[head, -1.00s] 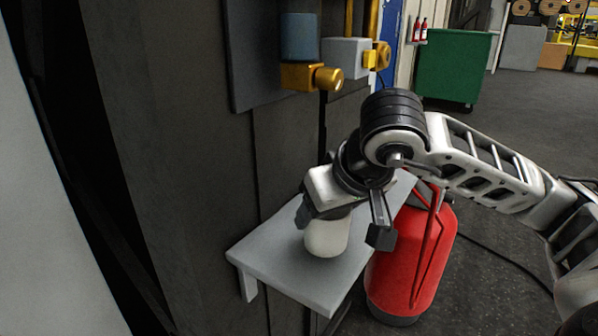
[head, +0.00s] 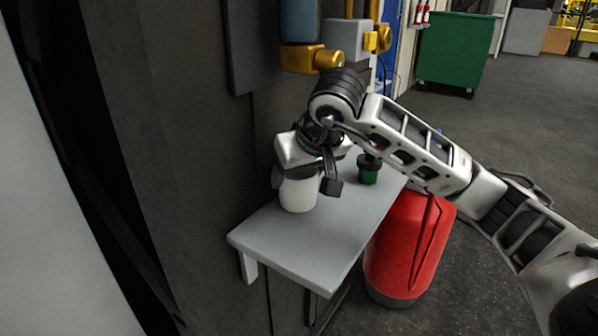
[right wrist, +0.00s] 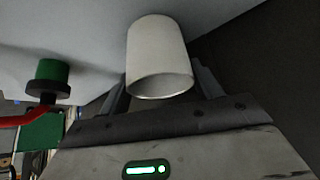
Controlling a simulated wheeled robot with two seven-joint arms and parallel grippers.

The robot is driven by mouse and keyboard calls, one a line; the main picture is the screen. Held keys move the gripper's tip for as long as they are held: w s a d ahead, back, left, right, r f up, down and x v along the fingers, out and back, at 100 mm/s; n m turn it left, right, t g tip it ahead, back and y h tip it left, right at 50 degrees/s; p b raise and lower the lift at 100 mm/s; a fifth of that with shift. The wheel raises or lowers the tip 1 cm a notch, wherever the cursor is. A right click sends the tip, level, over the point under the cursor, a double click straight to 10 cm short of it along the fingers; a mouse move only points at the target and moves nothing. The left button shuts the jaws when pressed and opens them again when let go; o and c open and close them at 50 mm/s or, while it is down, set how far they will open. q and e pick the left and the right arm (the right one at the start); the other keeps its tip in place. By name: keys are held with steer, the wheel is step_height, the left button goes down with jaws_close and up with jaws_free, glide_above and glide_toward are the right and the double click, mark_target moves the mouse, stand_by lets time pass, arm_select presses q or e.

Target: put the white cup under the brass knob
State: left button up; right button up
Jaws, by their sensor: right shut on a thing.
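The white cup (head: 298,194) is upright over the grey shelf, near the wall. It also shows in the right wrist view (right wrist: 158,55), between the fingers. My right gripper (head: 307,180) is shut on the cup from above; its body hides the cup's top in the head view. I cannot tell whether the cup's base touches the shelf. The brass knob (head: 328,60) sticks out from a brass fitting on the wall, above and a little to the right of the cup. My left gripper is not in view.
The grey shelf (head: 290,248) has clear room in front. A green-and-black knob-like object (head: 368,170) stands at its right, and also shows in the right wrist view (right wrist: 50,78). A red tank (head: 408,245) stands beside the shelf. A green bin (head: 455,50) is farther back.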

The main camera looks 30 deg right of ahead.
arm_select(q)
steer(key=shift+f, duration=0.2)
arm_select(e)
steer(key=shift+f, duration=0.2)
steer(key=o, duration=1)
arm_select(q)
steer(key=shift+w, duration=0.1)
arm_select(e)
steer(key=shift+r, duration=0.3)
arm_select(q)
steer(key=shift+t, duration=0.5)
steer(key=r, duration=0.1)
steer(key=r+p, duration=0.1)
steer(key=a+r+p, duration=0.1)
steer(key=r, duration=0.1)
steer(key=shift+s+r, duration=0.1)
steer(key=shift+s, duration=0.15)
arm_select(e)
steer(key=v, duration=1.1)
steer(key=shift+s+r, duration=0.25)
steer(key=shift+r, duration=0.1)
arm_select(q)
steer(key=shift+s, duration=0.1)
arm_select(e)
steer(key=shift+a, duration=0.1)
